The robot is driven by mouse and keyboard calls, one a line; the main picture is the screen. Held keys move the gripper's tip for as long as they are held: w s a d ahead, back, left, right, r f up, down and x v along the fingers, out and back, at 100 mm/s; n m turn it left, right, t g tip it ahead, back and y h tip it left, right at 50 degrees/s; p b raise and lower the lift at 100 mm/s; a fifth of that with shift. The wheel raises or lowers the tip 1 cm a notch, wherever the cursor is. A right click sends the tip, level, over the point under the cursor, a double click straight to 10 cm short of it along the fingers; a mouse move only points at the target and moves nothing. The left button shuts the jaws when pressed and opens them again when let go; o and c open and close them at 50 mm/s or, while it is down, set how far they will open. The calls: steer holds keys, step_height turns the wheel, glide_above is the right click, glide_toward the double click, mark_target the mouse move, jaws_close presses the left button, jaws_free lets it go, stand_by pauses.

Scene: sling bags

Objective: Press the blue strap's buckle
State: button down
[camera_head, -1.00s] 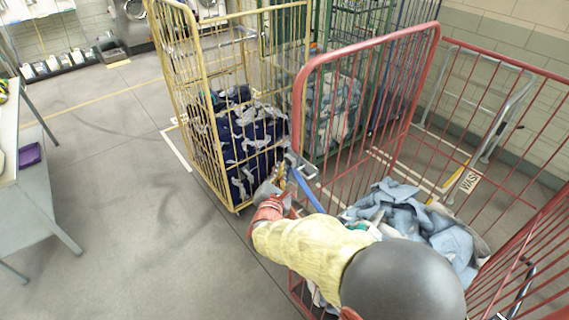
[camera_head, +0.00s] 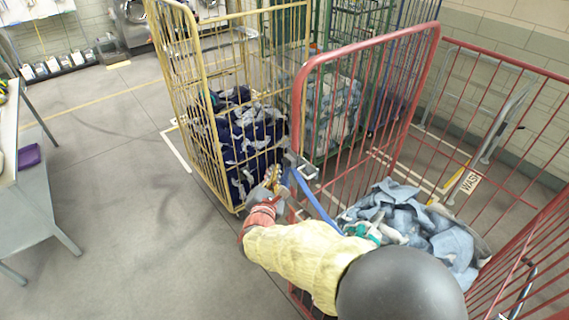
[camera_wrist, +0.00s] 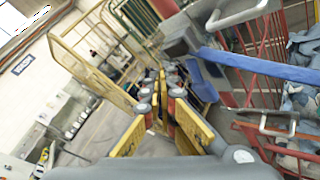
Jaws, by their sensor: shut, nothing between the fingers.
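The blue strap (camera_head: 319,207) runs along the left end of the red cage cart (camera_head: 436,45) in the head view. Its grey metal buckle (camera_head: 302,167) sits at the strap's upper end by the cart's corner. My gripper (camera_head: 275,176) is just left of and slightly below the buckle, seemingly apart from it. In the wrist view the yellow-sided fingers of my gripper (camera_wrist: 166,82) are shut and empty. The blue strap (camera_wrist: 265,66) crosses at upper right there, and a grey block, likely the buckle (camera_wrist: 184,44), lies beyond the fingertips.
The red cart holds pale blue cloths (camera_head: 405,222). A yellow cage cart (camera_head: 200,100) with dark blue laundry (camera_head: 245,135) stands close behind my gripper. A grey table (camera_head: 12,150) is at far left. The floor between is clear.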

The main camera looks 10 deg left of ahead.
steer(key=s+a, duration=0.3)
steer(key=shift+s+b, duration=0.25)
steer(key=shift+b, duration=0.15)
